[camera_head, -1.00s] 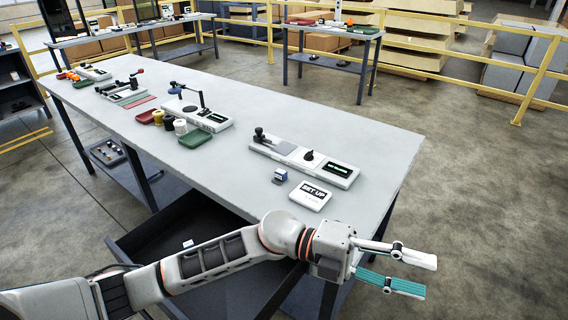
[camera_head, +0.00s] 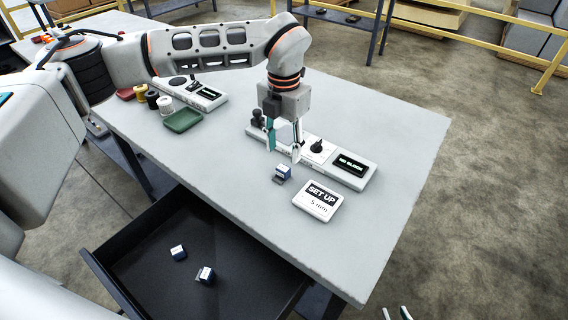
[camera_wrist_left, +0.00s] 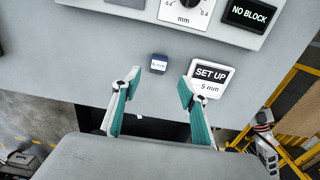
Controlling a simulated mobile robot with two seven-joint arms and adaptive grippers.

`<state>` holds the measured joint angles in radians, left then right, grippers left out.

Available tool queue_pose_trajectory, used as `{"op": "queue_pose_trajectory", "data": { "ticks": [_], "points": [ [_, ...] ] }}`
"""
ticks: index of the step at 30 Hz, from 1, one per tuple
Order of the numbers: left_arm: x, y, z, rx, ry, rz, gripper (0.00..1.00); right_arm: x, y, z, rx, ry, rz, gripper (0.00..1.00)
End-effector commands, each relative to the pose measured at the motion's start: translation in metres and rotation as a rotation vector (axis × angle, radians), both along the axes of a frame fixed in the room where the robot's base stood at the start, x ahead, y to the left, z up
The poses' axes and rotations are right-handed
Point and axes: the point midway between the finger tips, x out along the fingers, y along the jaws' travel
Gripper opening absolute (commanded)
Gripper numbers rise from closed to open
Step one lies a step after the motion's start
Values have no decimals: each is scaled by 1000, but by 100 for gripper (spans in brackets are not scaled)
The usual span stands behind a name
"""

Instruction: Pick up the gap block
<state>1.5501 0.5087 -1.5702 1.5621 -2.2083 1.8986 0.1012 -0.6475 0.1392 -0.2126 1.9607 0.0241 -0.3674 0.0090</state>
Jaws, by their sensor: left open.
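The gap block (camera_head: 282,173) is a small blue and white block on the grey table, between the gauge unit and the white SET UP card. My left gripper (camera_head: 283,155) is open and points down just above and behind the block. In the left wrist view, the block (camera_wrist_left: 159,63) lies just beyond the open left fingertips (camera_wrist_left: 160,83), roughly centred between them, with nothing held. Only the fingertips of my right gripper (camera_head: 396,313) show at the bottom edge; they are apart with nothing visible between them.
The gauge unit (camera_head: 362,181), with a dial and a NO BLOCK display, stands behind the block. The SET UP card (camera_head: 317,201) reads 5 mm. Two similar blocks (camera_head: 205,275) (camera_head: 178,252) lie in the open dark drawer. A green tray (camera_head: 184,121) is further left.

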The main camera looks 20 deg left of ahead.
Motion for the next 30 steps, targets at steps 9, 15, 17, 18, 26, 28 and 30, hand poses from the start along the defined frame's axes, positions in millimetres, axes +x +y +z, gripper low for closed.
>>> {"op": "queue_pose_trajectory", "data": {
  "ticks": [9,15,17,18,26,28,30],
  "points": [
    [-1,-1,-32,-4,6,-4,43,-2,0,2,0,3,0,25],
    [2,4,-59,-5,8,-4,43,-1,0,8,-1,2,0,25],
    [2,4,-67,-5,7,-5,43,-1,0,9,0,1,0,25],
    [2,3,-71,-5,6,-5,43,-1,0,9,0,1,0,25],
    [3,3,-79,-6,3,-6,43,0,0,10,0,-1,0,25],
    [3,3,-79,-6,4,-6,43,0,0,10,0,-1,0,25],
    [3,3,-79,-6,4,-6,27,0,0,10,1,-2,0,25]
  ]
}}
